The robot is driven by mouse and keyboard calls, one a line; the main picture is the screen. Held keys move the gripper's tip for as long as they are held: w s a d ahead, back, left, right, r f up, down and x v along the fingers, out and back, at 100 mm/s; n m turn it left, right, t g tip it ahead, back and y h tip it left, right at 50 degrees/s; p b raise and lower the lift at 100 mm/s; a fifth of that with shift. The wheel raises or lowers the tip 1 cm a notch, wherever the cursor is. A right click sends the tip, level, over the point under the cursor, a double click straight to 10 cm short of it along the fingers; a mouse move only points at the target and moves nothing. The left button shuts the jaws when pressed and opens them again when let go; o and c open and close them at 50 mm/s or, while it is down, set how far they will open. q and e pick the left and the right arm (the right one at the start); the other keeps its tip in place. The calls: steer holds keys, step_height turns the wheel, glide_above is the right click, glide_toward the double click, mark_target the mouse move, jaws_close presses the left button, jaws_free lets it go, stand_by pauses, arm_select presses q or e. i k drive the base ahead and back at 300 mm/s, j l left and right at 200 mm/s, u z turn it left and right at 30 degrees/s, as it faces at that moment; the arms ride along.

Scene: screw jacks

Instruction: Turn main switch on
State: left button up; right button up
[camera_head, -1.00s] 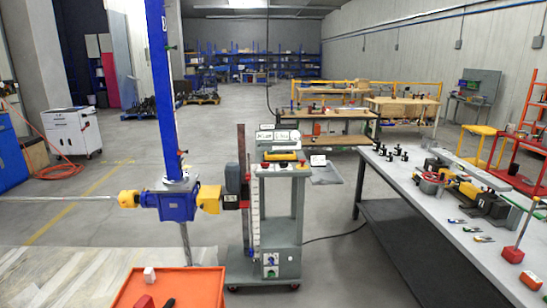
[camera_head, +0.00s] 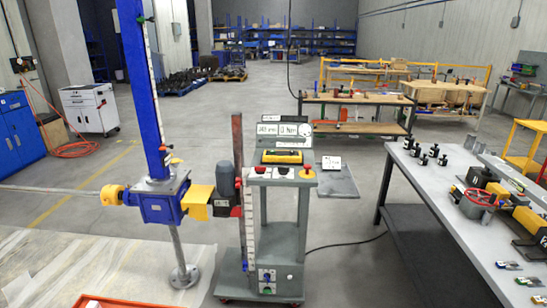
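A grey wheeled control cart (camera_head: 285,178) stands upright in the middle of the view. Its lower front carries a small switch panel (camera_head: 267,280) with a few knobs or buttons, too small to tell which is the main switch or how it is set. The cart's top has a red button (camera_head: 306,174) at its right corner, a yellow part (camera_head: 282,156) and a display panel (camera_head: 284,130) showing readings. Neither of my grippers shows in the view.
A blue screw jack (camera_head: 160,200) with a tall blue column stands left of the cart, linked by a yellow coupling (camera_head: 197,201). A grey workbench (camera_head: 440,190) with tools is at right. An orange edge (camera_head: 110,301) shows at bottom left.

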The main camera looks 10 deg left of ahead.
mark_target(260, 170)
steer(key=i+l, duration=0.25)
steer(key=i, duration=0.15)
steer(key=i+l, duration=0.25)
steer(key=i, duration=0.15)
steer(key=i+l, duration=0.25)
steer(key=i, duration=0.15)
